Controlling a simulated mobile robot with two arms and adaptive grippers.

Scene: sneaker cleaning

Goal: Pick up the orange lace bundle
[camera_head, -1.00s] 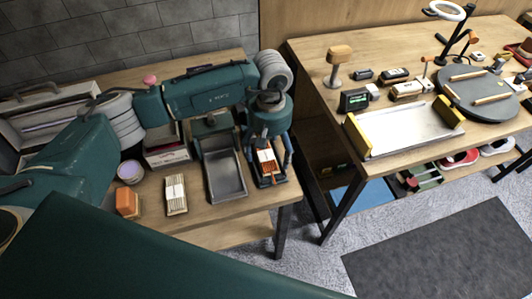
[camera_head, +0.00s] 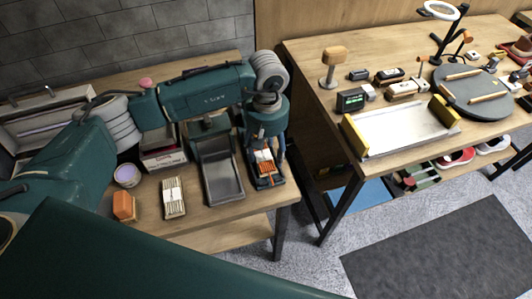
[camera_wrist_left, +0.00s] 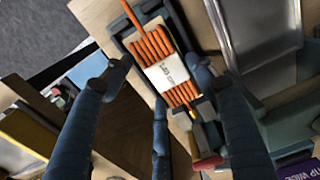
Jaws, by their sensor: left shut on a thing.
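The orange lace bundle (camera_head: 264,165) has a white paper band and sits over a small dark tray at the right end of the left table. In the left wrist view the orange lace bundle (camera_wrist_left: 157,62) shows its orange strands, the band and a loose orange end. My left gripper (camera_head: 266,172) comes down over it from above. In the left wrist view the fingers of my left gripper (camera_wrist_left: 150,82) are around the bundle and shut on it. Whether it is clear of the tray cannot be told. My right gripper is not in view.
A grey metal tray (camera_head: 237,187) stands just left of the bundle. A light lace bundle (camera_head: 173,198), an orange block (camera_head: 124,207) and a round tub (camera_head: 127,175) are farther left. A gap separates this table from the right workbench (camera_head: 300,60).

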